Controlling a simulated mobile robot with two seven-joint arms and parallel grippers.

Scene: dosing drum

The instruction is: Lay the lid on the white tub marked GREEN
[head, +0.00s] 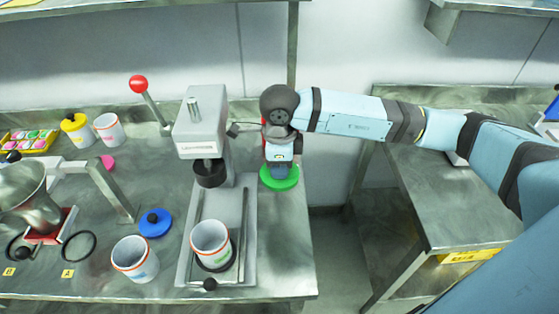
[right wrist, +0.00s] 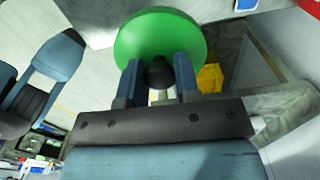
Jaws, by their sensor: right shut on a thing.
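My right gripper (head: 279,166) is shut on the black knob of the green lid (head: 279,178). In the right wrist view, the fingers of the right gripper (right wrist: 158,80) close on the knob, and the green lid (right wrist: 160,35) lies beyond them. The lid is held to the right of the press, near the bench's right side. A white tub (head: 211,240) with a red rim stands open on the press base. Another open white tub (head: 135,262) stands left of it. Their marks are too small to read. My left gripper is not seen.
The grey press (head: 201,130) has a red-knobbed lever (head: 138,84). A blue lid (head: 155,223) lies behind the left front tub. A yellow-lidded tub (head: 76,130) and a white tub (head: 108,130) stand at the back left. A steel funnel (head: 25,190) is far left.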

